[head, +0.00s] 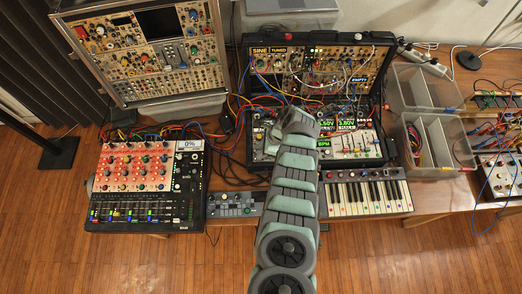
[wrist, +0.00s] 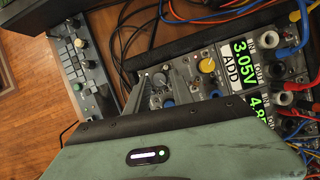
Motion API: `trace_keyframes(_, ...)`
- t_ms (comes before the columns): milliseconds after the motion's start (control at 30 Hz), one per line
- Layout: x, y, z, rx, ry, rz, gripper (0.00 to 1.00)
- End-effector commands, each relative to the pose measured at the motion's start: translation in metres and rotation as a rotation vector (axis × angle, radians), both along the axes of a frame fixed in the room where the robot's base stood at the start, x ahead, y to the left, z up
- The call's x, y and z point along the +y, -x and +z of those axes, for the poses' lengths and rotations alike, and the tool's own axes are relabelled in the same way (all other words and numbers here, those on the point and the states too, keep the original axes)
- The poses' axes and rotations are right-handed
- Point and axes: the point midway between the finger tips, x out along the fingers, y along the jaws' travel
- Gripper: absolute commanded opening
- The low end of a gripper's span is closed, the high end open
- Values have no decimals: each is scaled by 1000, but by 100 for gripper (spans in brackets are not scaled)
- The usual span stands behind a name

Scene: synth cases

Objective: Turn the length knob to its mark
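My gripper (wrist: 160,76) reaches down over the lower modules of the black synth case. Two dark fingers show in the wrist view with a gap between them, and a small pale knob (wrist: 158,80) shows in that gap. I cannot tell whether either finger touches it. A yellow knob (wrist: 207,65) stands just right of the fingers. No label readable here says length, so I cannot tell which knob is the length knob or where its mark is. In the head view my arm hides the fingertips and part of the lower case (head: 258,150).
Patch cables (wrist: 290,60) run close at the right of the wrist view, beside a display reading 3.05V (wrist: 241,50). A keyboard (head: 366,196), a small grey device (head: 234,204) and a mixer (head: 146,188) lie around the case. Clear bins (head: 436,142) stand at right.

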Motion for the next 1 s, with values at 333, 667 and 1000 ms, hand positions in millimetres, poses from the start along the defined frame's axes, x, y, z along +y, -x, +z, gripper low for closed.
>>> trace_keyframes(333, 0, 0, 0, 0, 0, 0, 21)
trace_keyframes(667, 0, 0, 0, 0, 0, -1, 0)
trace_keyframes(1000, 0, 0, -1, 0, 0, 5, 0)
